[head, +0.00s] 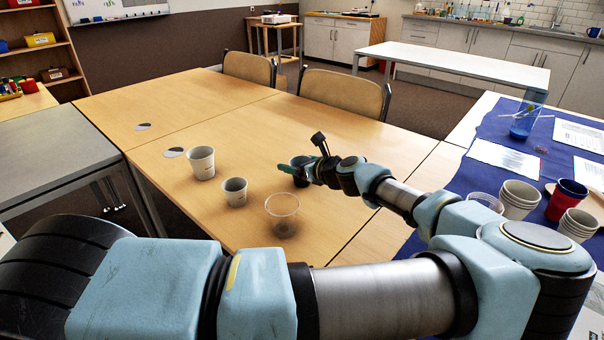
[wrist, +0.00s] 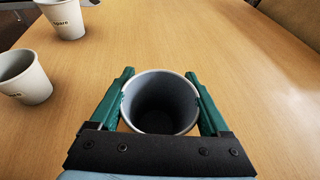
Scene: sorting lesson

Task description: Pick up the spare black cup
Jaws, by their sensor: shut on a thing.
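My gripper (head: 297,170) is over the middle of the wooden table (head: 345,125). In the wrist view its two green fingers (wrist: 160,84) stand on either side of a cup (wrist: 160,110) and are shut on it. I look down into the cup, which is upright with a pale rim and a grey inside. In the head view this cup (head: 300,160) looks dark and is partly hidden by my gripper. I cannot tell whether its base touches the table. No label on it shows.
Two pale cups stand left of my gripper, a taller one (head: 201,163) and a smaller one (head: 235,192). A clear cup (head: 282,215) stands nearer. The table beyond is clear up to the chairs (head: 343,92).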

